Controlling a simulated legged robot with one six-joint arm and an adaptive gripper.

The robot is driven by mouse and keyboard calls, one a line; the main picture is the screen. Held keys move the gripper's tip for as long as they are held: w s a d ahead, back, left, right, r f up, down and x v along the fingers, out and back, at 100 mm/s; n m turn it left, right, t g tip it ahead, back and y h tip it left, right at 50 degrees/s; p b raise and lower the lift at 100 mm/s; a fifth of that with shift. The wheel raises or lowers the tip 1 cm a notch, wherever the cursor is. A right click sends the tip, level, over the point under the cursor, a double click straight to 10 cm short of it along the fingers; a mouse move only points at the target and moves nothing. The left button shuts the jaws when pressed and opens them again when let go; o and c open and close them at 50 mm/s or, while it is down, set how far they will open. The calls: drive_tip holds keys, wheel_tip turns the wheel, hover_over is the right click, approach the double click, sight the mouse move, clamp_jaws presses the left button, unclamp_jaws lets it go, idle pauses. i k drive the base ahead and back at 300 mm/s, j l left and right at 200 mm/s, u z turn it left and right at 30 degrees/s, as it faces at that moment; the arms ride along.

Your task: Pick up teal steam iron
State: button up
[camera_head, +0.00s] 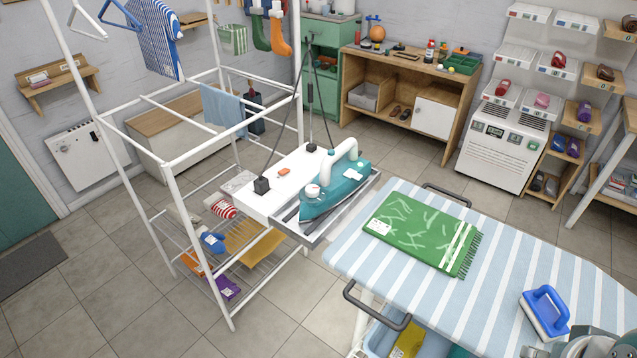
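The teal steam iron (335,193) rests on a grey tray-like rest (318,234) at the right end of a white shelf (262,203). Its white arched handle stands on top, and its pointed nose faces the lower left. A small white knob sits near its front. Grey rounded parts at the bottom right corner look like my arm, cut off by the frame edge. My gripper's fingers do not show.
A striped ironing board (488,290) stands right of the iron, with a folded green towel (420,233) and a blue-handled brush-like tool (545,310). A white drying frame (171,180) stands left of the iron. Black cords rise behind the iron. Tiled floor lies open behind the board.

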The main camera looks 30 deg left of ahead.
sight(334, 188)
drive_tip(key=u, duration=1.2)
drive_tip(key=j, duration=0.1)
